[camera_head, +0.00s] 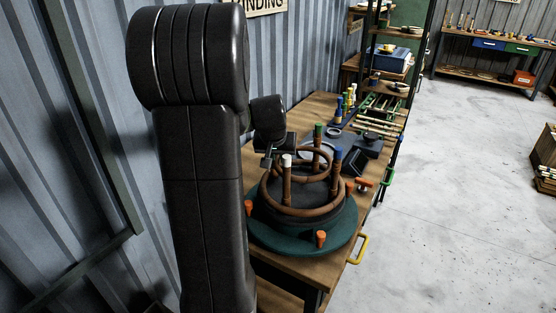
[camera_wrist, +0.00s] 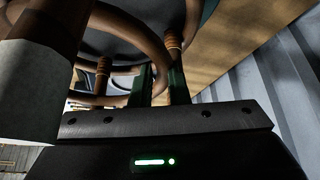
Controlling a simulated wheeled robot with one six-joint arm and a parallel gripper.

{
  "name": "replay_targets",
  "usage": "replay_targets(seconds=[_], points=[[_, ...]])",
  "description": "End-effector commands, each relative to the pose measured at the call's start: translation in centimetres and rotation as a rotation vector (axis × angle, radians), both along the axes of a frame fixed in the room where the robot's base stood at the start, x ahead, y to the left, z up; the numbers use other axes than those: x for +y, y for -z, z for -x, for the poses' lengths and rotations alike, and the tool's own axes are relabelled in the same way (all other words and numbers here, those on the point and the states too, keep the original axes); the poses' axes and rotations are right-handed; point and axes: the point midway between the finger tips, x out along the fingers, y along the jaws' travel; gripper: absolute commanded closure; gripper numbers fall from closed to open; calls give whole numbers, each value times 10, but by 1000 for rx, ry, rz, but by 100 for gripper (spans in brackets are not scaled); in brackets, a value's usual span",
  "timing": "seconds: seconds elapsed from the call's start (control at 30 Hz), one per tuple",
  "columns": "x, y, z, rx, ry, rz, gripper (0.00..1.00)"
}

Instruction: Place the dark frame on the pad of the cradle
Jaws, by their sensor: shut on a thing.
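The dark frame (camera_head: 316,210) is brown rattan, with two rings joined by upright posts capped white, green and blue. It stands about upright over the cradle (camera_head: 285,243), a green round base with orange pegs around its rim. The dark pad (camera_head: 300,226) shows beneath the lower ring; I cannot tell whether they touch. My gripper (camera_head: 270,158) is shut on the frame at its left side, near the upper ring. In the wrist view my gripper's green fingers (camera_wrist: 161,80) are at the frame's rattan (camera_wrist: 140,32), and a large pale-capped post fills the left edge.
The wooden bench (camera_head: 322,103) carries the cradle, with small capped bottles (camera_head: 345,100) and a rack of rods (camera_head: 378,120) behind. A corrugated wall (camera_head: 290,50) runs close on the left. A yellow handle (camera_head: 359,249) juts from the bench's right edge; the floor beyond is clear.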

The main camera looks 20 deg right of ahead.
Motion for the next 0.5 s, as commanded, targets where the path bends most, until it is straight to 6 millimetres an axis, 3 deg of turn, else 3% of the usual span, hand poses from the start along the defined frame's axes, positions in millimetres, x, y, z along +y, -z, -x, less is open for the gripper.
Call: replay_targets(seconds=[0.47,0.5], points=[[0,11,-1,-4,-2,3,100],[0,14,0,-1,-1,1,83]])
